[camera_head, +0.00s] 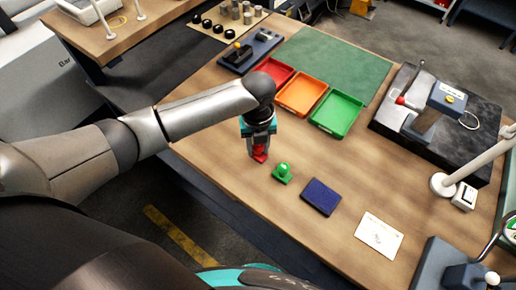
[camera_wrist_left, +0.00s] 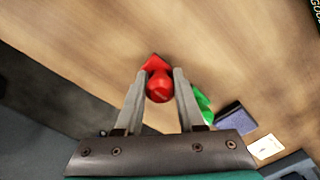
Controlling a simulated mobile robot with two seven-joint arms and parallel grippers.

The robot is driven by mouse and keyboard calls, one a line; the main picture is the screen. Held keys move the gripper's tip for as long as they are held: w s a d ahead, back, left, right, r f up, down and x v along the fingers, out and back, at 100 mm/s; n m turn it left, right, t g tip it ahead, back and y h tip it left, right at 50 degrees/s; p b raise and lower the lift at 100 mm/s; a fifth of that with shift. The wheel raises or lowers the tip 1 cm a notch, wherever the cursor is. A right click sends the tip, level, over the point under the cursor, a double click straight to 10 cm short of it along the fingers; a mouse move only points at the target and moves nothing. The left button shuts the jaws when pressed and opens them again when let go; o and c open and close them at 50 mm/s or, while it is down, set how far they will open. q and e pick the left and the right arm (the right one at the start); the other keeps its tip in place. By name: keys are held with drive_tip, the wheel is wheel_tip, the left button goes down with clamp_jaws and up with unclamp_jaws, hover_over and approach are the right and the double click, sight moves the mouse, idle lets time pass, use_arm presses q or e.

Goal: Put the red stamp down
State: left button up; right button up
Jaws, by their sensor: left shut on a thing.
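The red stamp (camera_head: 260,155) is between the fingers of my left gripper (camera_head: 259,146), low over the wooden table near its front edge. In the left wrist view the stamp's round red knob (camera_wrist_left: 159,87) sits between the two fingers of the left gripper (camera_wrist_left: 160,90), with its red base showing beyond. The gripper is shut on it. I cannot tell whether the base touches the table. A green stamp (camera_head: 283,173) stands just to the right, and it also shows beside the right finger in the wrist view (camera_wrist_left: 203,103). My right gripper is not in view.
A dark blue pad (camera_head: 321,196) and a white card (camera_head: 379,235) lie right of the green stamp. Red (camera_head: 272,71), orange (camera_head: 301,93) and green (camera_head: 337,112) trays stand behind. A black stone plate (camera_head: 440,120) with a gauge is at the right.

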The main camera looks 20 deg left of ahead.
use_arm(q)
drive_tip(key=shift+f, duration=0.6)
drive_tip(key=shift+f, duration=0.2)
drive_tip(key=o, duration=1)
drive_tip(key=shift+o, duration=0.2)
wheel_tip(320, 180, up, 12)
drive_tip(key=shift+r+p, duration=0.25)
drive_tip(key=shift+p, duration=0.25)
